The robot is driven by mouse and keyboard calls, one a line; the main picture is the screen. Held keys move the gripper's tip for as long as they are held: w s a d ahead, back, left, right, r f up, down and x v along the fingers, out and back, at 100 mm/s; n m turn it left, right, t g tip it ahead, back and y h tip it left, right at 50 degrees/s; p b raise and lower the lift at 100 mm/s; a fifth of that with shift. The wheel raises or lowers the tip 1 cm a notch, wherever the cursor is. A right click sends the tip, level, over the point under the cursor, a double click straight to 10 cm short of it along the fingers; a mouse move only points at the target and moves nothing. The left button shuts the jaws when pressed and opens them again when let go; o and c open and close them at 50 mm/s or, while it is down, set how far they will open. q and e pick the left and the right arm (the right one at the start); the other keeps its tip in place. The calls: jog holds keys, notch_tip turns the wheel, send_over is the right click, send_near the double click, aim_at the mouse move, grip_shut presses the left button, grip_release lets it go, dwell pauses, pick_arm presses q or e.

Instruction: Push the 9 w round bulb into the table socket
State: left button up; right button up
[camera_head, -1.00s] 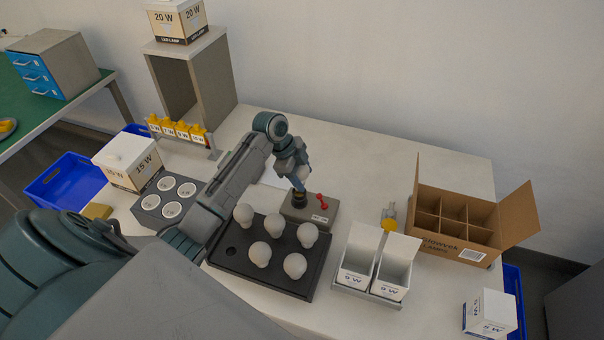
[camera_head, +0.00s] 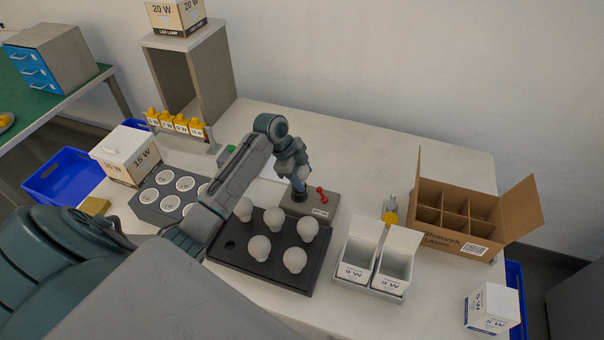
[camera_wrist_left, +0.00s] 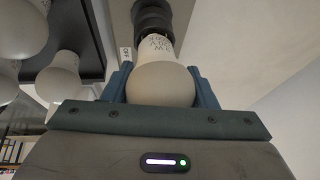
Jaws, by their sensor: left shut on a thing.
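My left gripper (camera_head: 300,188) is above the table socket, a grey box (camera_head: 318,208) with a red lever. In the left wrist view my left gripper (camera_wrist_left: 163,88) is shut on a white round bulb (camera_wrist_left: 160,84). The print on its neck is upside down and not clearly legible. The neck points at the black socket (camera_wrist_left: 152,18) and looks in line with it; I cannot tell how far the bulb is in. In the head view the gripper hides the bulb and most of the black socket. My right gripper is not in view.
A black tray (camera_head: 225,258) with several bulbs stands just in front of the socket box. A grey block with white cups (camera_head: 150,200) is at left. Two open white boxes (camera_head: 375,265) and a divided carton (camera_head: 470,240) stand at right.

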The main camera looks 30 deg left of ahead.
pick_arm(q)
jog(key=o, duration=1.1)
jog(key=shift+c, duration=0.2)
jog(key=shift+s+a+r, duration=0.1)
jog(key=shift+a+r, duration=0.15)
jog(key=shift+r, duration=0.15)
jog(key=b+v, duration=0.3)
jog(key=v, duration=0.7)
jog(key=shift+d, duration=0.1)
